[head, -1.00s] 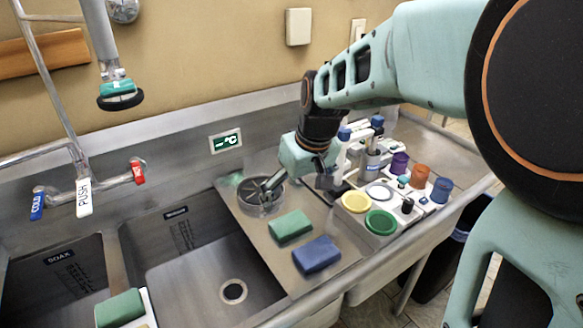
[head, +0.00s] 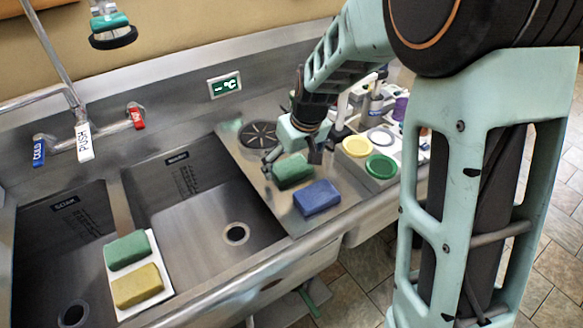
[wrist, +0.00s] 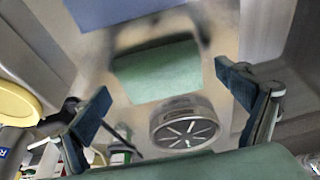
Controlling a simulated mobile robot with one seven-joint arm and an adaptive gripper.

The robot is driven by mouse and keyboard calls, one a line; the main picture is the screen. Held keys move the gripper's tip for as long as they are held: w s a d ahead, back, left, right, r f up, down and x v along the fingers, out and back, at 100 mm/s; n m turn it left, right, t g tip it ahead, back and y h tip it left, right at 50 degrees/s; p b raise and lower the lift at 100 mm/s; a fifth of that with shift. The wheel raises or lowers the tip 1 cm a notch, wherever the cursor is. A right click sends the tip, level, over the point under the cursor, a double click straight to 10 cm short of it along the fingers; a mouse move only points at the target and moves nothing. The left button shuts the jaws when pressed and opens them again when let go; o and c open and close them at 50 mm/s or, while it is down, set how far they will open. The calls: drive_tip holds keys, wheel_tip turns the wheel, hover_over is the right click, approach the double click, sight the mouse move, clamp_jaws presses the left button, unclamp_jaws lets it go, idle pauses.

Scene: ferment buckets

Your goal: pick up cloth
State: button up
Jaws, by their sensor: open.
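A green folded cloth or sponge-like block (head: 292,172) lies on the steel drainboard; I cannot tell its material. A similar blue block (head: 317,198) lies just in front of it. My gripper (head: 293,156) is open and empty, above the back edge of the green block. In the wrist view, my open gripper (wrist: 162,95) has its fingers spread wide on either side, with the green block (wrist: 157,72) and part of the blue block (wrist: 125,10) beyond them. I see no contact with either block.
A round slotted drain (head: 258,135) lies behind the green block. A caddy with a yellow cup (head: 357,147) and a green cup (head: 380,166) stands to the right. A white tray (head: 126,310) at the sinks carries another green block and a yellow one.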

drive_tip(key=c, duration=1.1)
drive_tip(key=shift+r, duration=0.15)
